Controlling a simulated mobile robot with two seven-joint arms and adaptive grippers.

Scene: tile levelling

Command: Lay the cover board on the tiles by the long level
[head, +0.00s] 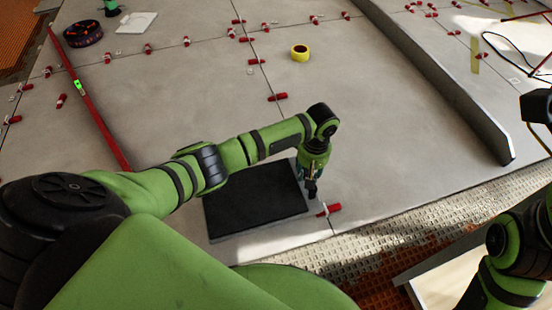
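A dark flat rectangular board with a grey edge (252,199), which looks like the cover board, lies on or just above the grey tiles at the near middle. A long red level (102,125) with a bright green vial lies on the tiles at the left. My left gripper (312,192) points down at the board's right edge. Its fingers are small and dark, so I cannot tell whether they grip the edge. My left arm hides part of the board's far left side. My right arm shows at the lower right, but I cannot make out its gripper.
Red levelling clips (278,97) stand along the tile joints; one (328,210) is beside my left gripper. A yellow tape roll (300,53) and a black round item (83,34) lie farther back. A long grey bar (440,80) crosses the right side. Bare tile lies between.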

